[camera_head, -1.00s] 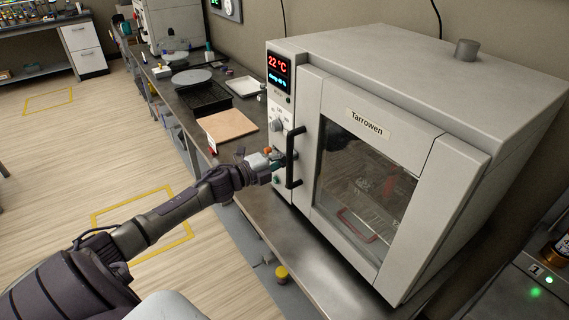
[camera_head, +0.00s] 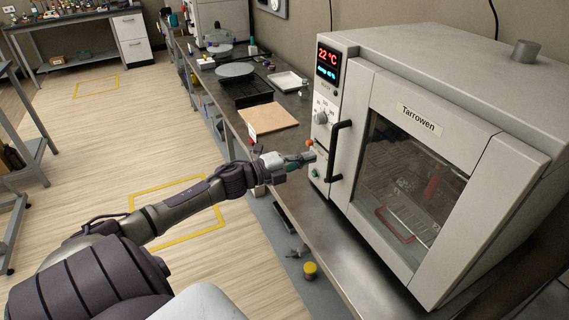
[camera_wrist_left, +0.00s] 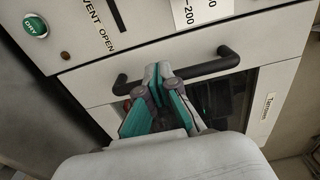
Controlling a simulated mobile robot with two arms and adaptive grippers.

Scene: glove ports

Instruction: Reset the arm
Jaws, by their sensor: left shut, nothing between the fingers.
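My left arm reaches in from the left in the head view, and its gripper (camera_head: 310,156) is shut and empty. It is a little left of the black door handle (camera_head: 335,150) of the grey oven-like cabinet (camera_head: 440,75), seemingly apart from it. In the left wrist view the closed fingertips (camera_wrist_left: 158,72) overlap the handle (camera_wrist_left: 218,64) in the picture; I cannot tell the exact gap. The cabinet door (camera_head: 415,190) looks shut. My right gripper is in neither view.
The cabinet stands on a metal bench (camera_head: 345,235). A brown board (camera_head: 268,118), a white tray (camera_head: 288,82) and a round grey plate (camera_head: 235,70) lie farther back. A yellow-topped item (camera_head: 310,270) is below the bench edge. The floor at left is open.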

